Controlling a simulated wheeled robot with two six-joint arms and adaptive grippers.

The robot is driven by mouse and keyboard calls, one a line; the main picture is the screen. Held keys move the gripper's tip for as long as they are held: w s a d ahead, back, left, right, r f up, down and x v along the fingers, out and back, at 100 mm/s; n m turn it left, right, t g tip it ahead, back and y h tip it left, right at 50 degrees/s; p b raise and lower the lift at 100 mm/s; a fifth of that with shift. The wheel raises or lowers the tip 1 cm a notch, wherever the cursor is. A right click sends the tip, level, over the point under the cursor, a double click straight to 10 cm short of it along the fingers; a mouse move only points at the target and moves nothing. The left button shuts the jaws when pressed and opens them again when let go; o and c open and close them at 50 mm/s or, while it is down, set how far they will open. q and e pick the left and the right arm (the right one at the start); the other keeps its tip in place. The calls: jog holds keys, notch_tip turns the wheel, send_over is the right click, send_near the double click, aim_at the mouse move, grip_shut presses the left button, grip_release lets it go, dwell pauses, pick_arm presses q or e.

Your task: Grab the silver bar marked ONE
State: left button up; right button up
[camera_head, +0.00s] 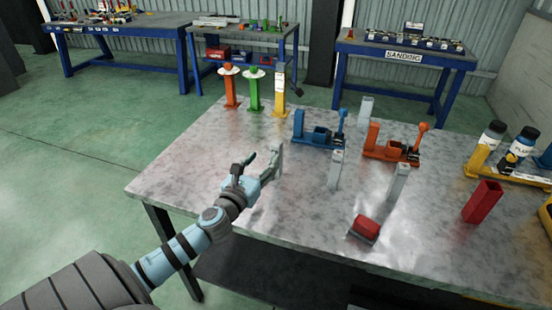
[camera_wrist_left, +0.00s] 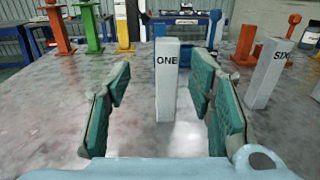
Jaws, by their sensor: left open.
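The silver bar marked ONE (camera_wrist_left: 167,88) stands upright on the metal table, its label facing the left wrist camera. My left gripper is open and empty, low over the table. In the left wrist view the bar appears between the two green-padded fingers, beyond their tips. My right gripper is not in view.
A blue clamp (camera_head: 318,131) and an orange clamp (camera_head: 392,149) stand behind the bars. Another silver bar (camera_head: 365,109) stands further back. A red block (camera_head: 365,228) lies near the front edge, and a red square tube (camera_head: 482,202) stands at the right.

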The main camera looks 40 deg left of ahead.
aim_at(275, 150)
pick_arm(q)
jog(key=x, duration=0.5)
jog(key=d+x, duration=0.1)
jog(key=x, duration=0.2)
jog(key=shift+w, duration=0.15)
grip_shut()
